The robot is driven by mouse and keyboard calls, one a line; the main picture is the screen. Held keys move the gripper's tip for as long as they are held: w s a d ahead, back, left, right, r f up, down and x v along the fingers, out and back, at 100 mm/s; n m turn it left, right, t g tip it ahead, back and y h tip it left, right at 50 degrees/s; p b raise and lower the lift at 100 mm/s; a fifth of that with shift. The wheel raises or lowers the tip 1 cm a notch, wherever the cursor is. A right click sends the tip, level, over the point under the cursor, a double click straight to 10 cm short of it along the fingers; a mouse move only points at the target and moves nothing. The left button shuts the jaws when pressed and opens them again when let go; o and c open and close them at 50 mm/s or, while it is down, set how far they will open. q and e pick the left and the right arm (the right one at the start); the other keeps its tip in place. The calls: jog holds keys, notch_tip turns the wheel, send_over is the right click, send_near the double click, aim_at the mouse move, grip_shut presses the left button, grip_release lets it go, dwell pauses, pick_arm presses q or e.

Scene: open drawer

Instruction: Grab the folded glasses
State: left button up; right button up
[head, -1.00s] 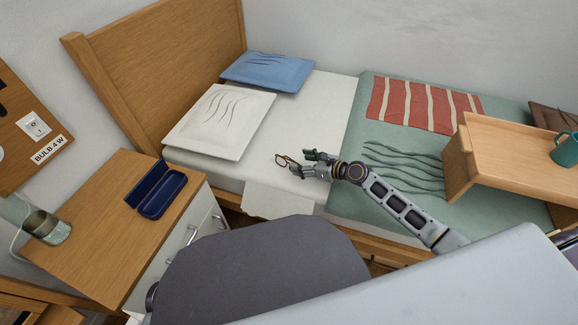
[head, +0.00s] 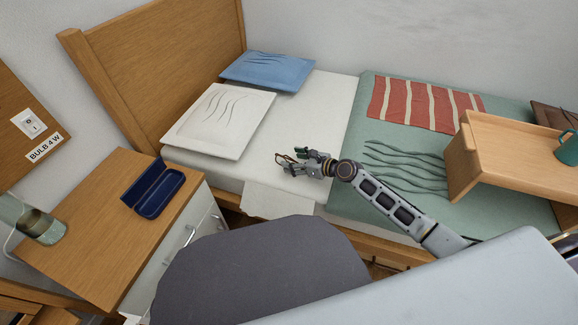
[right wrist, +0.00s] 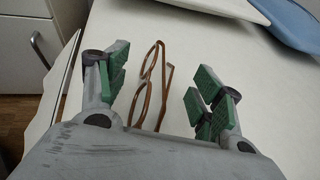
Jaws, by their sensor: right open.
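The folded glasses (right wrist: 150,88) have thin brown frames and lie on the white sheet of the bed. In the right wrist view they lie between the spread green-padded fingers of my right gripper (right wrist: 163,92), closer to the left finger, with clear space to the right finger. In the head view the glasses (head: 284,159) show at the tips of my right gripper (head: 293,161), partly hidden by its fingers. My right gripper is open and empty. My left gripper is not in view.
A white pillow (head: 218,122) and a blue pillow (head: 268,71) lie at the bed's head. An open blue case (head: 160,195) and a glass (head: 40,225) stand on the nightstand (head: 90,235). A wooden bed tray (head: 520,150) with a green mug (head: 568,149) stands at right.

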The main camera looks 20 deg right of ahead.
jog(key=shift+b+x, duration=0.35)
jog(key=shift+x, duration=0.65)
jog(key=shift+c, duration=0.3)
jog(key=c, duration=0.9)
jog(key=shift+c, duration=0.3)
